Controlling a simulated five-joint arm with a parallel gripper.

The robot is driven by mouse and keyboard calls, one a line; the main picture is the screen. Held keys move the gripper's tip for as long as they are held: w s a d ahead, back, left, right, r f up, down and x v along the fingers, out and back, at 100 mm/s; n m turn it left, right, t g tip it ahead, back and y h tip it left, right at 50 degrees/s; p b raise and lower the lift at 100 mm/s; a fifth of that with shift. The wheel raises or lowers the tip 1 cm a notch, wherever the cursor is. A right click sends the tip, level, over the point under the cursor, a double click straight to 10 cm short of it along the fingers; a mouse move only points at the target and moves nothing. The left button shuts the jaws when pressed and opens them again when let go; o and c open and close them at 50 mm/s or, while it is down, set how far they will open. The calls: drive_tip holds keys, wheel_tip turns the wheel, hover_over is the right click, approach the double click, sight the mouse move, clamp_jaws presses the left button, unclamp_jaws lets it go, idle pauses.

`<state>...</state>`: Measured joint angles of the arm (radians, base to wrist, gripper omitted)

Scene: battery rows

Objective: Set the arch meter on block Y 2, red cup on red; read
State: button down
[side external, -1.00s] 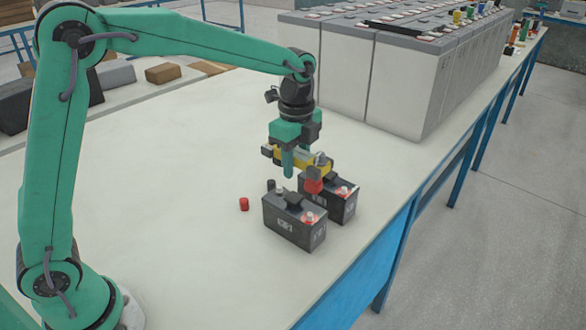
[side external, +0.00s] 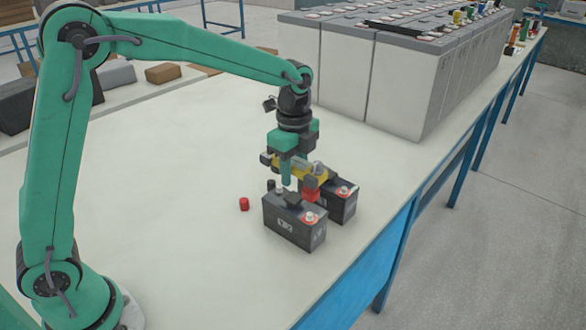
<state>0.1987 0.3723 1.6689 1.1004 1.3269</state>
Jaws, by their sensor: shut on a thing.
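My gripper (side external: 287,173) points down and is shut on the yellow arch meter (side external: 314,170), holding it over the two dark battery blocks. The meter's red cup (side external: 309,194) hangs at its right end, above the red terminal (side external: 309,217) of the front block (side external: 284,224). A gap shows between cup and terminal in the picture. The front block has a pale mark on its side, too small to read surely. Its grey terminal (side external: 281,192) is at the left end. The rear block (side external: 345,207) shows a red terminal (side external: 342,190); its left part is hidden. I cannot make out the meter's other cup.
A small red cap (side external: 244,204) lies on the pale table left of the blocks. A small dark piece (side external: 271,185) shows behind the front block. Tall grey cells (side external: 400,85) stand behind. The table's blue edge runs close on the right; free room lies left.

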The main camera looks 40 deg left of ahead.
sight(294, 197)
drive_tip(key=shift+f, duration=1.85)
drive_tip(key=shift+f, duration=1.2)
idle(0.6)
drive_tip(key=c, duration=0.9)
unclamp_jaws()
drive_tip(key=shift+o, duration=0.2)
drive_tip(key=shift+f, duration=0.1)
drive_tip(key=shift+r, duration=3.95)
drive_tip(key=shift+s+r, duration=0.1)
